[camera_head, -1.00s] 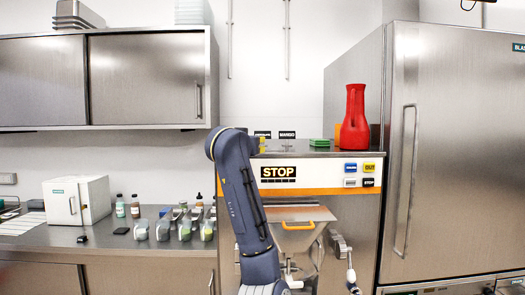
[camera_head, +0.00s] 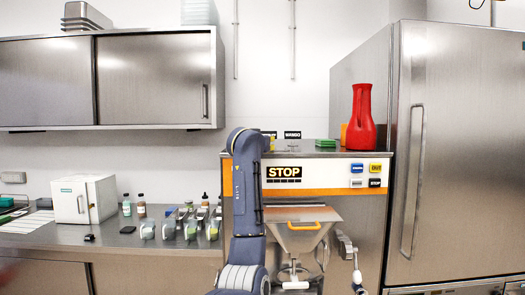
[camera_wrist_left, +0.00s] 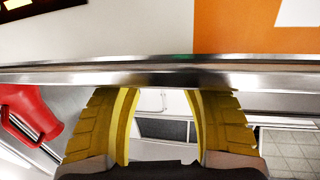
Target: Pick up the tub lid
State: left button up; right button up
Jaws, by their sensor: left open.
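I cannot pick out a tub lid with certainty in either view. A small flat green stack (camera_head: 326,143) lies on top of the batch freezer (camera_head: 325,192), left of the red jug. My left arm stands upright in front of the machine and hides part of its top and front. My left gripper shows in the left wrist view (camera_wrist_left: 162,112), its two yellow ribbed fingers wide apart with nothing between them. The fingers are close to a steel edge of the machine. My right gripper is not seen.
A red jug (camera_head: 360,120) stands on the machine top, and it also shows in the left wrist view (camera_wrist_left: 30,112). A tall steel cabinet (camera_head: 465,150) stands at right. Several small containers (camera_head: 190,228) and a white box (camera_head: 80,198) are on the left counter.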

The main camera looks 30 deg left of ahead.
pick_arm(q)
jog(key=shift+x, duration=1.7)
grip_shut()
